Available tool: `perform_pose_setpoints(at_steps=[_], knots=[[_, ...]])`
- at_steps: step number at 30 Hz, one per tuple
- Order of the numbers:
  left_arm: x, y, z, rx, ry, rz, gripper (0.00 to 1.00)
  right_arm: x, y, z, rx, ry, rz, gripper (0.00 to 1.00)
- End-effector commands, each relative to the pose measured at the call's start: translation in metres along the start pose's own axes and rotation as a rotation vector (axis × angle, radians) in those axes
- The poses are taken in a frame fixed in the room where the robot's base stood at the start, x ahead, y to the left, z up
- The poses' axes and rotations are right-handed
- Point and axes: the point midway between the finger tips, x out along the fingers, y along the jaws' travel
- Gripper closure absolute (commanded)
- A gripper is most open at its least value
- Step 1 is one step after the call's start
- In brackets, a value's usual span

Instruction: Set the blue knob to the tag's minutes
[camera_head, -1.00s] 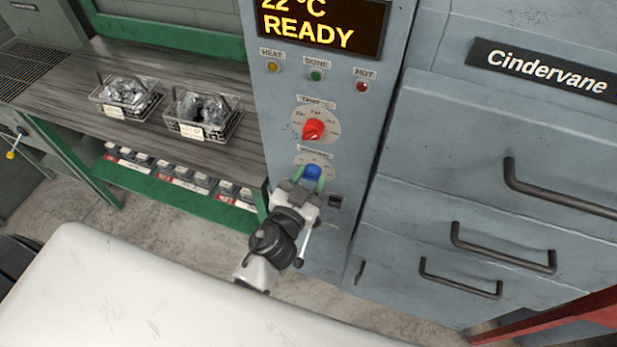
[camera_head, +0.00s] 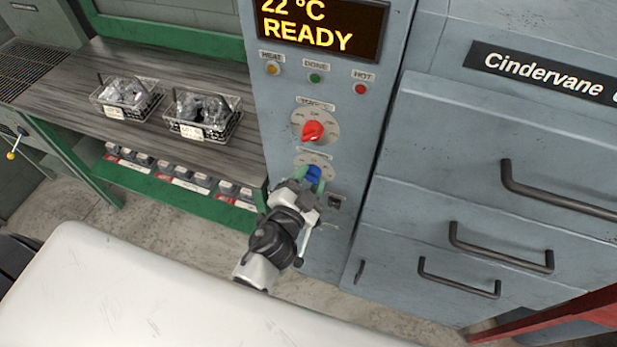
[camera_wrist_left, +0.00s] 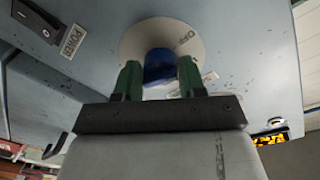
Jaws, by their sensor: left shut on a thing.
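The blue knob (camera_head: 313,174) sits on a pale dial on the grey control panel, below the red knob (camera_head: 312,131). My left gripper (camera_head: 313,181) is shut on the blue knob, one green finger on each side. In the left wrist view the blue knob (camera_wrist_left: 159,66) shows between the two fingers, with its pale dial (camera_wrist_left: 135,38) behind. Some dial print shows there, but the gripper hides much of the dial, so the setting cannot be read. Two wire baskets on the bench carry tags, a left tag (camera_head: 113,112) and a right tag (camera_head: 192,133), both too small to read.
The panel display (camera_head: 318,30) reads 22 °C READY. Heat, done and hot lamps sit below it. A power switch (camera_wrist_left: 36,22) shows in the left wrist view. Grey drawers with dark handles (camera_head: 500,262) stand at the right. The wooden bench (camera_head: 70,85) is at the left.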

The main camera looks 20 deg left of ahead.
Motion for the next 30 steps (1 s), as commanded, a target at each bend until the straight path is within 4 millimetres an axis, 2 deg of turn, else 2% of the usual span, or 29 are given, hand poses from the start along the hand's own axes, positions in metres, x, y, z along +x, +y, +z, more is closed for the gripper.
perform_pose_setpoints(at_steps=[6,15,30], knots=[[0.0004,-0.0015,-0.0011,0.175,-0.01,0.0,0.83,-0.0021,0.0003,-0.0003,0.0,0.0,0.0,0.36],[0.0005,-0.0016,-0.0016,0.34,-0.021,0.001,0.83,-0.003,0.0024,0.0001,0.0,-0.001,0.003,0.36],[0.0007,-0.0018,-0.0021,0.406,-0.024,0.001,0.83,-0.0034,0.004,0.0004,0.0,-0.001,0.005,0.36]])
